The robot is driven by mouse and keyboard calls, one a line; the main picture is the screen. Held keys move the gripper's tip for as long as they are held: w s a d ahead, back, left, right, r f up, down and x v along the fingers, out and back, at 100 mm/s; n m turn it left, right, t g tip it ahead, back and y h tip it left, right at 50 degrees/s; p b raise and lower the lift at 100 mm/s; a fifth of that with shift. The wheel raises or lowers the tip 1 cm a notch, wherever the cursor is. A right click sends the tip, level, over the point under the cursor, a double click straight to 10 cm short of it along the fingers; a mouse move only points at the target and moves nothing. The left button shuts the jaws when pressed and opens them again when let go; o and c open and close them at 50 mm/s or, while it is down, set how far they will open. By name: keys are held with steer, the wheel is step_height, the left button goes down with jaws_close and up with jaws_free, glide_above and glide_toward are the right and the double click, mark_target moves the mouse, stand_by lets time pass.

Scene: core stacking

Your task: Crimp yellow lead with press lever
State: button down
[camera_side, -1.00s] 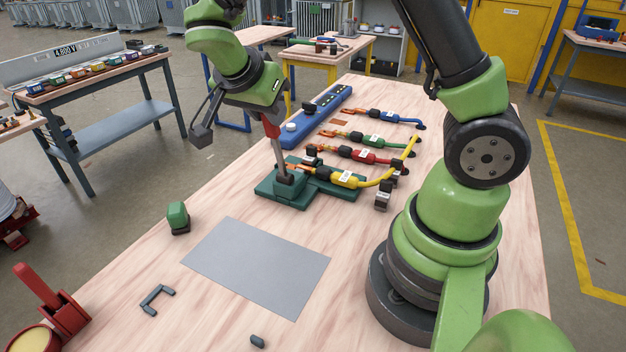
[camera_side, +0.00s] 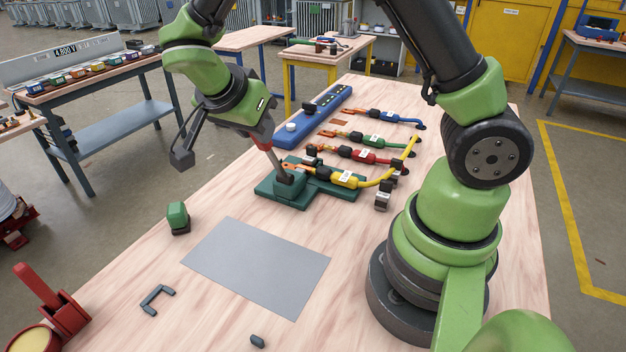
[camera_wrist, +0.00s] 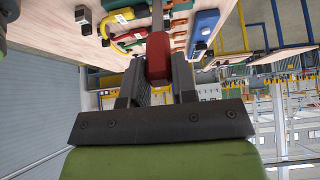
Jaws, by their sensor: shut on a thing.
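The press (camera_side: 288,188) is a dark green base on the table with a grey lever (camera_side: 271,158) rising from it, tilted to the upper left. My gripper (camera_side: 260,138) is shut on the lever's red handle, which also shows between the jaws in the wrist view (camera_wrist: 158,58). The yellow lead (camera_side: 345,180) lies with its orange lug end (camera_side: 296,168) at the press and its cable curving to the right. Whether the lug sits inside the press is too small to tell.
Red (camera_side: 364,155), green (camera_side: 364,139) and blue (camera_side: 375,115) leads lie behind the yellow one, beside a blue strip (camera_side: 318,115). A grey sheet (camera_side: 257,265), a green block (camera_side: 178,217) and a small dark bracket (camera_side: 157,298) lie in front, with bare table between them.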

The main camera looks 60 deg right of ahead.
steer(key=shift+a+f, duration=0.55)
steer(key=shift+a, duration=0.35)
steer(key=shift+a+f, duration=0.5)
steer(key=shift+a, duration=0.35)
steer(key=shift+a+f, duration=1.55)
steer(key=shift+f, duration=0.2)
steer(key=shift+a+f, duration=0.1)
steer(key=shift+f, duration=0.1)
steer(key=c, duration=0.8)
jaws_free()
steer(key=shift+c, duration=0.2)
